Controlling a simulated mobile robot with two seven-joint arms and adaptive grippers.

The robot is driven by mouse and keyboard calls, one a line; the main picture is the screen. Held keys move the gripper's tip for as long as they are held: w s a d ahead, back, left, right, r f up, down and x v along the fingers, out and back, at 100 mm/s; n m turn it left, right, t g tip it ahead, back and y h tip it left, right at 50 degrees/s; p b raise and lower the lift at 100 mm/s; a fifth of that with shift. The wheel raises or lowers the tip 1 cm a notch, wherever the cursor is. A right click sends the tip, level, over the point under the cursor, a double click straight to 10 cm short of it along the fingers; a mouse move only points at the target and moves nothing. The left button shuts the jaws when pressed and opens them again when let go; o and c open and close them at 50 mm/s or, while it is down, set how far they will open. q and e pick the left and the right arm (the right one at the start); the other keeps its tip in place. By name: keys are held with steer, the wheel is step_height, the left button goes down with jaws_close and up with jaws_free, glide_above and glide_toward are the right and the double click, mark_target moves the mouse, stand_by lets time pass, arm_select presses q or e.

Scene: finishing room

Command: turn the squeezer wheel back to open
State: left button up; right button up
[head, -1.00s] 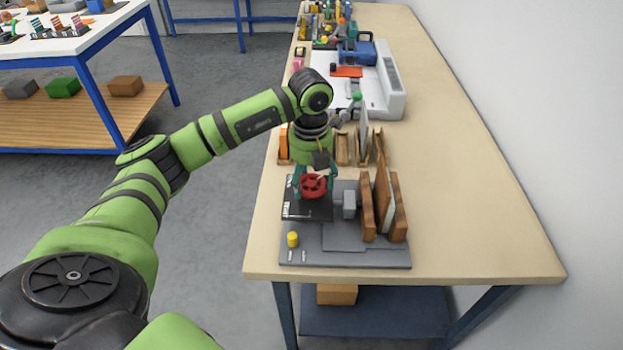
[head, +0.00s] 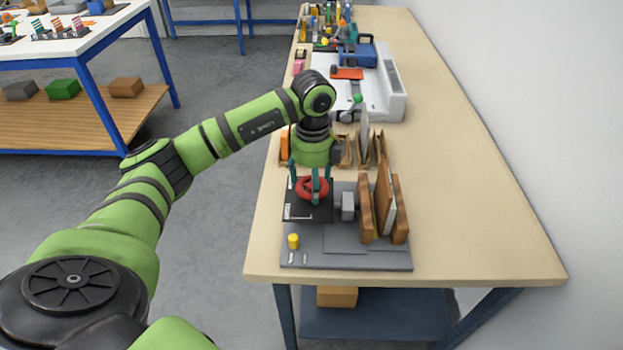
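The red squeezer wheel (head: 305,191) sits over a black plate (head: 296,212) at the left of the grey squeezer base (head: 345,258). My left gripper (head: 309,186) reaches down over the wheel from behind, with its teal fingers at the wheel. One finger stands at the wheel's left, and others cross its middle and right side. I cannot tell whether they press on the rim. A grey block (head: 348,205) stands right of the wheel, beside upright wooden boards (head: 384,200) with a pale sheet between them. My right gripper is out of view.
A yellow knob (head: 293,241) stands on the base's front left. Behind my gripper are an orange block (head: 284,145), more upright boards (head: 375,148) and a white machine (head: 391,92). The table (head: 480,190) is clear on the right.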

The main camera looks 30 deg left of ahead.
arm_select(q)
steer(key=shift+s+d+f+n, duration=0.1)
steer(key=shift+d+f+n, duration=0.2)
steer(key=shift+n, duration=0.2)
steer(key=o, duration=1.1)
steer(key=shift+d+r, duration=0.1)
steer(key=shift+o, duration=0.2)
steer(key=shift+d+r, duration=0.1)
steer(key=shift+r, duration=0.05)
steer(key=shift+a+r, duration=0.2)
step_height(320, 180, up, 12)
steer(key=shift+d+f, duration=0.15)
steer(key=shift+f, duration=0.1)
